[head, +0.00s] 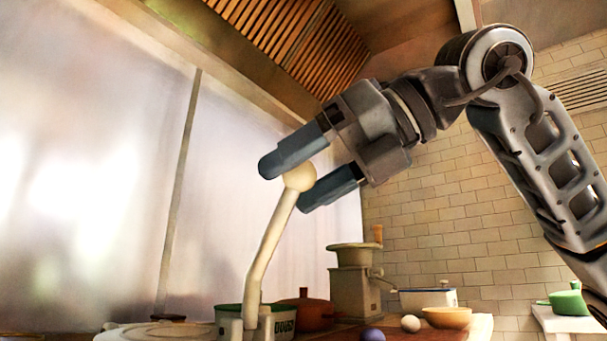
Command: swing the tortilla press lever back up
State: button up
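The tortilla press lever (265,245) is a cream-coloured bent bar with a round ball knob (299,177) on top. It stands up steeply from its pivot bracket (250,326) and its upper part leans to the right. My gripper (292,187) reaches in from the upper right. Its two blue-grey fingers are apart, one above left of the knob and one below right. The knob shows at the gap between the fingertips, overlapping the upper finger's edge. Whether both fingers press on it is unclear. The press plates are largely below the picture.
Behind the press are a green pot (228,318), a reddish lidded pot (310,312) and a grinder (355,290). To the right are a white box (428,298), a tan bowl (446,318), a pale ball (410,324) and a purple ball (372,335). The air left of the lever is clear.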

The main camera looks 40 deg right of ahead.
jog(key=shift+s+d+r, duration=0.15)
jog(key=shift+s+r, duration=0.05)
jog(key=p+v, duration=0.2)
jog(key=v, duration=0.5)
jog(key=shift+s, duration=0.15)
dwell(0.4)
